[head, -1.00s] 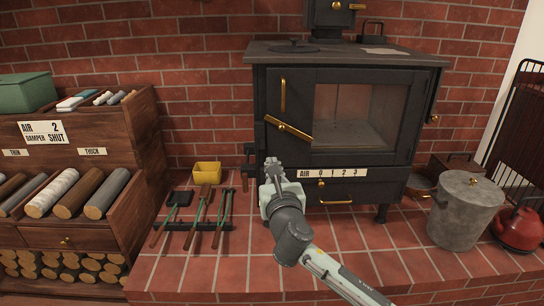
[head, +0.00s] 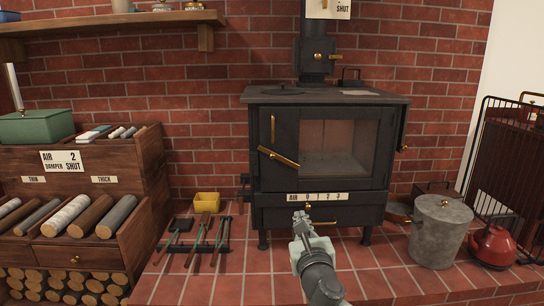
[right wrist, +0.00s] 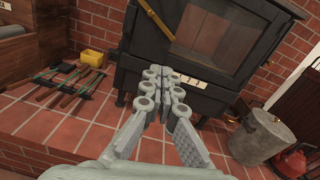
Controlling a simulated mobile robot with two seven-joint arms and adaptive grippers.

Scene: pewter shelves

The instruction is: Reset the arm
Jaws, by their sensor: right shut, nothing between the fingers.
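My right gripper (head: 301,218) is in front of the black stove (head: 260,178), low, near its lower drawer and the air scale plate (head: 315,197). It is shut and empty. In the right wrist view the gripper (right wrist: 162,72) points toward the stove's lower front, with its fingers together. Whether it touches the stove cannot be told in the head view. The stove's door is closed, with a brass handle (head: 279,157) set at a slant. My left gripper is not in view.
A wooden log rack (head: 150,180) stands at left. Fire tools (head: 200,235) and a yellow box (head: 207,201) lie on the brick hearth. A grey lidded bucket (head: 438,232), a red kettle (head: 492,246) and a dark fire screen (head: 505,160) stand at right. The hearth front is mostly clear.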

